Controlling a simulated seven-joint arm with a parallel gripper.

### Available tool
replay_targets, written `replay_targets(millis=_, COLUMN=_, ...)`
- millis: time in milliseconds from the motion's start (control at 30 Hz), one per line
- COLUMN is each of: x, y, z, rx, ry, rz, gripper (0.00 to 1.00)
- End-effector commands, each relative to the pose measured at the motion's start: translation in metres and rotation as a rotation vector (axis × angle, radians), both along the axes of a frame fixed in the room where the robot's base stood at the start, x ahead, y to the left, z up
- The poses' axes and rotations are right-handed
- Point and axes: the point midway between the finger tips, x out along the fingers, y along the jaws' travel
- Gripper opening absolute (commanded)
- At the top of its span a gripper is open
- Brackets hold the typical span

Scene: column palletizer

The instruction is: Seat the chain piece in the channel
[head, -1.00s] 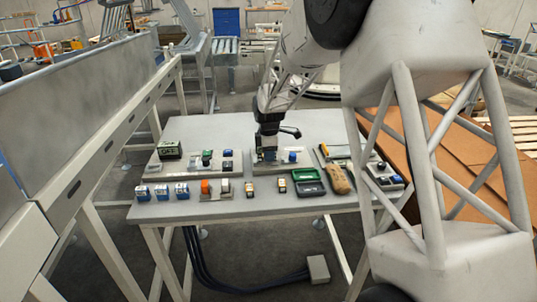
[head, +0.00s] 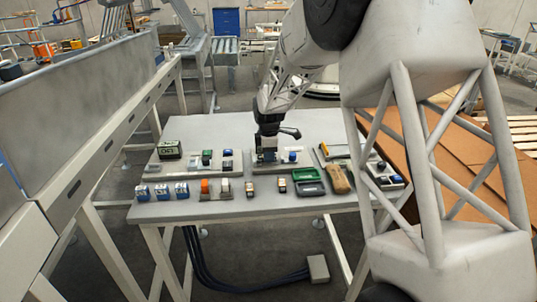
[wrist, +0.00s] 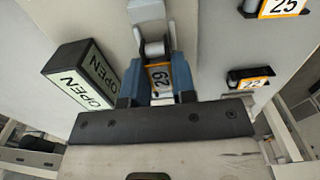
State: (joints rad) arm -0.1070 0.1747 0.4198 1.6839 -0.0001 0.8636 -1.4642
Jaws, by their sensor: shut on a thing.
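My gripper (wrist: 157,82) is shut, its two blue fingers on either side of a small piece with a yellow-edged label reading 29 (wrist: 161,79). I take this to be the chain piece. A pale roller (wrist: 154,48) shows just beyond the label, between dark side walls; I cannot tell whether it belongs to the piece or to the channel. In the head view my gripper (head: 267,154) points down, low over the grey base plate (head: 279,170) at the middle of the table. The contact under the piece is hidden, so I cannot tell how it sits.
A black box reading OPEN (wrist: 82,76) stands close left of the fingers in the wrist view. Blocks labelled 25 (wrist: 281,6) and 22 (wrist: 249,78) lie to the right. A blue knob (head: 292,157), green tray (head: 305,175) and brown brush (head: 339,179) are near my gripper.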

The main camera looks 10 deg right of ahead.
Motion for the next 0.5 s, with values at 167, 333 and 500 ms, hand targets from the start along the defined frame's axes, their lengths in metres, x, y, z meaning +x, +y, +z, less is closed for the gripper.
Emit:
replay_targets(millis=167, x=0.0000, y=0.0000, z=-0.0019, rx=0.000, ry=0.000, rz=0.000, gripper=0.00)
replay_targets(millis=333, x=0.0000, y=0.0000, z=-0.0037, rx=0.000, ry=0.000, rz=0.000, gripper=0.00)
replay_targets(millis=500, x=0.0001, y=0.0000, z=-0.0056, rx=0.000, ry=0.000, rz=0.000, gripper=0.00)
